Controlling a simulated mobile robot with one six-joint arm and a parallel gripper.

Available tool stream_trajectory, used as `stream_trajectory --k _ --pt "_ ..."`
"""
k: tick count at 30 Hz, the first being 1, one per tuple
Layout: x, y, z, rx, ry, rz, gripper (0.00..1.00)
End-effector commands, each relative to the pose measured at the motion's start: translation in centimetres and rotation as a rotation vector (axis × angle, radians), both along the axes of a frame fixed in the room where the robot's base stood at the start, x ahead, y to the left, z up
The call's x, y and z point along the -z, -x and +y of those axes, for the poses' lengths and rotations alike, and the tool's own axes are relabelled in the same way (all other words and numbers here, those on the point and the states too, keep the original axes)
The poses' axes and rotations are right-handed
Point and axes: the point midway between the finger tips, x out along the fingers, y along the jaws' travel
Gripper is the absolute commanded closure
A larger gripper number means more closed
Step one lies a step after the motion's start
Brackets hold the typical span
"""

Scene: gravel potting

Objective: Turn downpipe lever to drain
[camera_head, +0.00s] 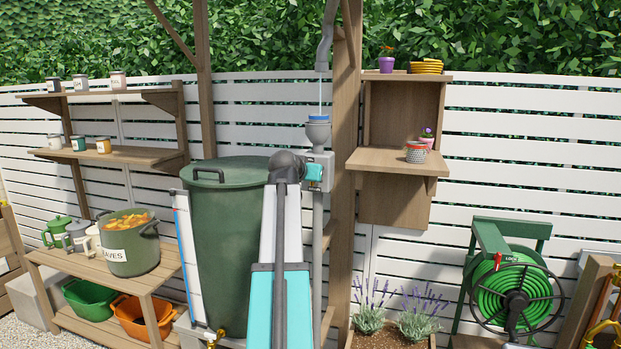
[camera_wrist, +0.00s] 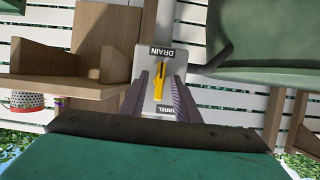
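The downpipe diverter box (camera_head: 328,160) is a grey box on the downpipe, right of the green barrel. In the wrist view its plate (camera_wrist: 141,65) appears upside down, with a DRAIN label (camera_wrist: 161,51) at the top and a partly hidden second label (camera_wrist: 171,110) at the bottom. The yellow lever (camera_wrist: 158,84) lies roughly along the line between the labels. My gripper (camera_wrist: 160,90) has a finger on each side of the lever, with visible gaps, so it looks open around it. In the head view my gripper (camera_head: 314,172) is at the box and hides the lever.
The green barrel (camera_head: 222,250) stands close to the left of my arm. A wooden post (camera_head: 344,200) and a small shelf (camera_head: 385,160) with pots are just right of the pipe. A hose reel (camera_head: 512,290) and lavender planter (camera_head: 395,340) stand lower right.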

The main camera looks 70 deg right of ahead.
Motion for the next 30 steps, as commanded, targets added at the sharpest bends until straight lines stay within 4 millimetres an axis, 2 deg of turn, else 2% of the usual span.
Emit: stream_trajectory --k 11,30 --pt "-0.4 0.1 1.0 -0.001 0.002 0.000 0.71" --pt "-3.7 0.6 9.1 -0.002 0.003 -0.001 0.71"
